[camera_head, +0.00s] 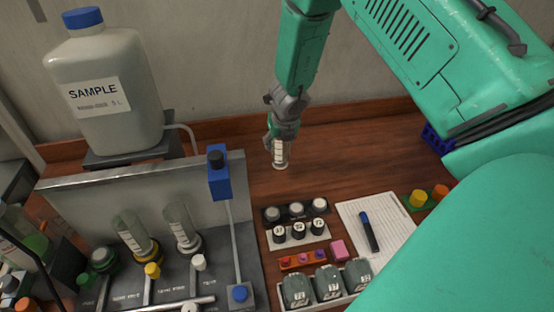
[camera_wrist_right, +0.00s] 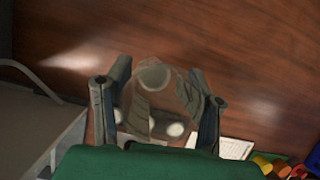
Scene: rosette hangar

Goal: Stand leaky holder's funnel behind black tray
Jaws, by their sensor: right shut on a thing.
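My right gripper (camera_head: 283,128) is shut on a clear funnel (camera_head: 279,154), which hangs upright below it with a pale lower rim. In the right wrist view the funnel (camera_wrist_right: 153,100) sits between the two fingers (camera_wrist_right: 157,106). It is over the bare wood behind the black tray (camera_head: 285,214), which holds several grey-capped round pieces. I cannot tell whether its lower end touches the table. On the left, the grey holder rack (camera_head: 190,290) bears two more clear funnels, one above a yellow valve (camera_head: 152,270) and one above a white valve (camera_head: 198,262). My left gripper is not in view.
A large sample jug (camera_head: 105,95) stands behind the rack's metal panel (camera_head: 100,195). A blue clamp post (camera_head: 219,175) rises at the panel's right end. White paper with a marker (camera_head: 368,230) lies right of the tray. Wood behind the tray is clear up to the wall.

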